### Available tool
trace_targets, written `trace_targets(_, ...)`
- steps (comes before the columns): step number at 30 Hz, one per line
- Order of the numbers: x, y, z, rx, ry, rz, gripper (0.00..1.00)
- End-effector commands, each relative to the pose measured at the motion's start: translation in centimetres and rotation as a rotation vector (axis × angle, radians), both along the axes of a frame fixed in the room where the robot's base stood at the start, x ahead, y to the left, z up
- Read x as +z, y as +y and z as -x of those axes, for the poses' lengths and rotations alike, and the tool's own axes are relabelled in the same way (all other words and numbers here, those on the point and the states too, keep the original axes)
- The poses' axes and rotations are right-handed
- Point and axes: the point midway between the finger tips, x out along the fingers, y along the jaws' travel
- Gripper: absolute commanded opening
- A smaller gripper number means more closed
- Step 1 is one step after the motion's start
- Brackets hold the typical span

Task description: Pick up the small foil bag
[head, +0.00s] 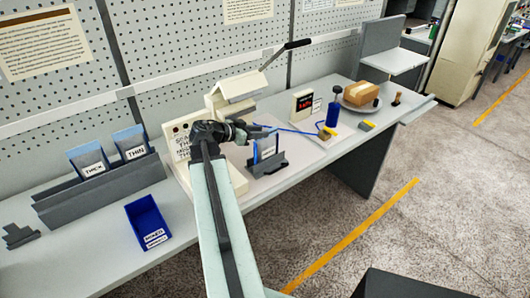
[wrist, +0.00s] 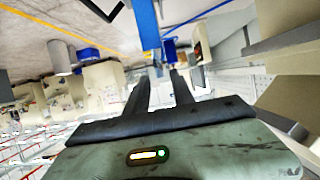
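A small upright bag (head: 267,149) with blue edges and a pale label stands in a dark slotted holder (head: 270,166) on the bench. I cannot read its label in the head view. My gripper (head: 270,132) is level with the bag's top and close to it. In the wrist view my gripper (wrist: 160,72) has its two dark fingers apart, with a gap between them. A blue and white strip (wrist: 147,25), probably the bag, lies just beyond the fingertips. I cannot tell whether they touch it.
A beige machine (head: 235,97) with a lever stands behind my gripper. A grey rack (head: 103,192) holds bags marked THICK and THIN. A blue bin (head: 148,222) sits at the front.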

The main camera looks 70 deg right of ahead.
Motion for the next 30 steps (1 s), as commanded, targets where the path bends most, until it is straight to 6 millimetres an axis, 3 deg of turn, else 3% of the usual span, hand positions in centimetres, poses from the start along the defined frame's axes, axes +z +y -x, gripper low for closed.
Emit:
trace_targets(6, -1.7, -3.0, 1.6, 0.000, -0.001, 0.000, 0.29)
trace_targets(12, -1.5, -3.1, 1.8, 0.002, -0.001, 0.000, 0.29)
trace_targets(13, -1.5, -3.1, 1.7, 0.002, -0.001, 0.000, 0.26)
trace_targets(16, -1.5, -3.1, 1.7, 0.002, -0.001, 0.000, 0.00)
trace_targets(30, -1.5, -3.1, 1.6, 0.003, 0.000, 0.000, 0.00)
